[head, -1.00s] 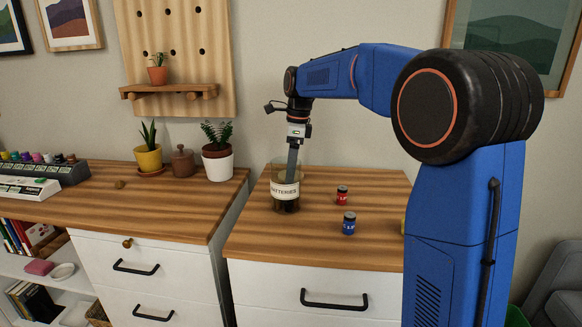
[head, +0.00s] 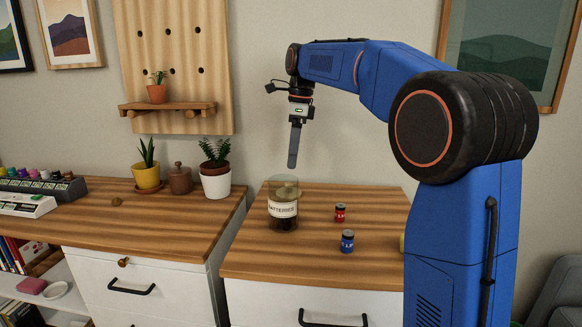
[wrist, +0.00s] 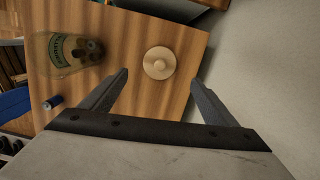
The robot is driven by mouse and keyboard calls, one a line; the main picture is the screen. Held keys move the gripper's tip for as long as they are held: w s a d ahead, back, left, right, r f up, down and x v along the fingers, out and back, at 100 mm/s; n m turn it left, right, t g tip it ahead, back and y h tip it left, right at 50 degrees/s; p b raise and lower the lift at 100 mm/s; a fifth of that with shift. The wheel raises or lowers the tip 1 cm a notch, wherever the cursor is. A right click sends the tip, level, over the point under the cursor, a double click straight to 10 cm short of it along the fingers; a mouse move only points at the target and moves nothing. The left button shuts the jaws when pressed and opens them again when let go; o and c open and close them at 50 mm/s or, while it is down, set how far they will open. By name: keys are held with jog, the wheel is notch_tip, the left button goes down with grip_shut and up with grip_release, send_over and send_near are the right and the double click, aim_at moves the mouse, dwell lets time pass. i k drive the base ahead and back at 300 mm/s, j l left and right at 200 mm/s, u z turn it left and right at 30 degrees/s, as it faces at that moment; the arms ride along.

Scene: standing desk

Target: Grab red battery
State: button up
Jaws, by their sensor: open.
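The red battery (head: 340,213) stands upright on the right wooden desk top, like a small red can with a dark top. I cannot make it out in the wrist view. A blue battery (head: 347,241) stands just in front of it and also shows in the wrist view (wrist: 52,102). A glass jar labelled BATTERIES (head: 283,211) stands to their left, with dark contents low inside. My gripper (head: 293,165) hangs above and slightly behind the jar, pointing down. In the wrist view its two fingers (wrist: 160,76) are spread and empty.
A round pale wooden disc (wrist: 159,62) lies on the desk top between the fingers in the wrist view. A yellow thing (head: 402,244) is partly hidden by my arm. Potted plants (head: 216,176) stand on the left cabinet. The desk top right of the jar is mostly clear.

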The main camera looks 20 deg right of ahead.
aim_at(340, 212)
jog(key=k+l, duration=0.3)
jog(key=k, duration=0.15)
jog(key=k+l, duration=0.3)
jog(key=k, duration=0.15)
